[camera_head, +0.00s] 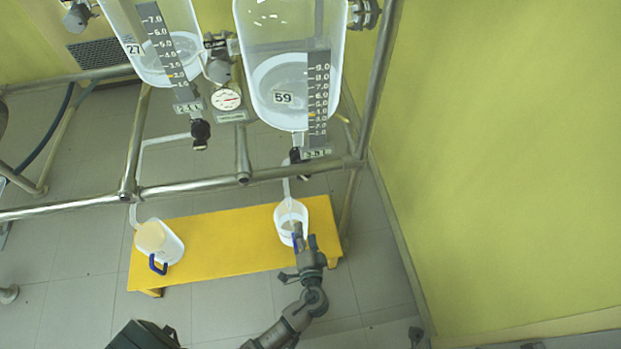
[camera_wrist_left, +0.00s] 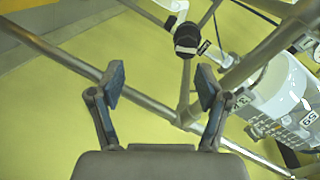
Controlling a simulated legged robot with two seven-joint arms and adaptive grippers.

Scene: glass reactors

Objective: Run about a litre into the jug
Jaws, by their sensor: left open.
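Two glass vessels with level scales hang on a pipe frame in the head view: vessel 27 (camera_head: 165,72) left, vessel 59 (camera_head: 275,105) right. Vessel 59 also shows in the wrist view (camera_wrist_left: 290,90). A black valve (camera_head: 295,156) sits below vessel 59; a black valve knob (camera_wrist_left: 187,38) is beyond my fingers in the wrist view. A white jug (camera_head: 287,213) stands under vessel 59's outlet tube; its fill level is unclear. Another jug (camera_head: 172,246) with a blue handle shows a pale orange surface. My left gripper (camera_head: 305,240) is open and empty, overlapping the right jug's front in view; contact is unclear.
Both jugs stand on a low yellow bench (camera_head: 225,245), clear between them. A steel rail (camera_head: 190,188) crosses above the bench. Another black valve (camera_head: 200,132) hangs below vessel 27. A yellow-green wall (camera_head: 490,170) closes off the right.

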